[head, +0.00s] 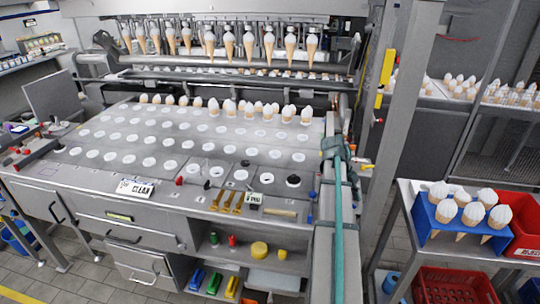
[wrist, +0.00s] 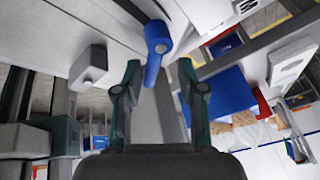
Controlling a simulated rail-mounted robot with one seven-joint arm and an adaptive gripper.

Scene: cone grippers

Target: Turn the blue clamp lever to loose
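The blue clamp lever (wrist: 157,42) shows at the top middle of the wrist view, with a thick rounded end and a narrower part pointing down the picture. My gripper (wrist: 158,68) is open, with its two dark green fingers spread apart. The lever's narrow part appears in the gap between the fingertips, with clear space on both sides. I see no contact, and cannot tell how deep between the fingers it lies. In the head view I cannot surely pick out the gripper or this lever.
A grey block (wrist: 88,66) stands left of the lever. A blue cone rack (wrist: 218,96) appears right of the right finger. In the head view, the rack (head: 424,216) stands on a cart beside a red crate (head: 530,236). The machine top has many holes and rows of cones.

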